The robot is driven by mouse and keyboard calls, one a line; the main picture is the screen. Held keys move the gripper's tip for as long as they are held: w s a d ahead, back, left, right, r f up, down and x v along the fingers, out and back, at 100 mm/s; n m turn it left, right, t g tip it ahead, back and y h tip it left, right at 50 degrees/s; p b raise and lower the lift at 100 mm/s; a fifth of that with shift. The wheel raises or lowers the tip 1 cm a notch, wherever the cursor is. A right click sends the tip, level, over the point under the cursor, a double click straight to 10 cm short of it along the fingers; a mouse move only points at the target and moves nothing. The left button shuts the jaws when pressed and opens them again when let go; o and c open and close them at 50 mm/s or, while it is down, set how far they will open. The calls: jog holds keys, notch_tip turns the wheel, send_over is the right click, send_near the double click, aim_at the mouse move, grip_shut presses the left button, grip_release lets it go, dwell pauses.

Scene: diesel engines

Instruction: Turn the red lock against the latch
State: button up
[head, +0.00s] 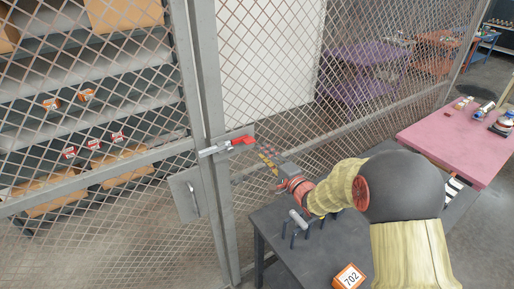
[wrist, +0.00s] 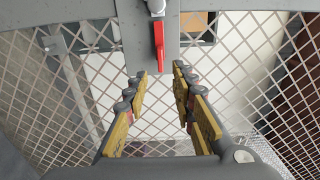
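The red lock (head: 242,141) is a small red lever at the right end of the silver latch (head: 210,151) on the grey cage gate frame. In the wrist view the red lock (wrist: 159,44) hangs downward in the picture from the silver latch (wrist: 156,8), against a grey plate. My gripper (head: 267,160) is just right of and below the red lock in the head view. In the wrist view my gripper (wrist: 160,72) has its yellow-padded fingers spread wide, with nothing between them. The lock's end lies just beyond the fingertips, apparently untouched.
A wire mesh fence (head: 270,65) with grey posts stands around the lock. A plate with a handle (head: 187,195) is below left. A dark table (head: 305,262) with small tools and an orange "702" sign (head: 348,277) is under my arm. A pink table (head: 462,140) stands right.

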jog(key=shift+v, duration=1.15)
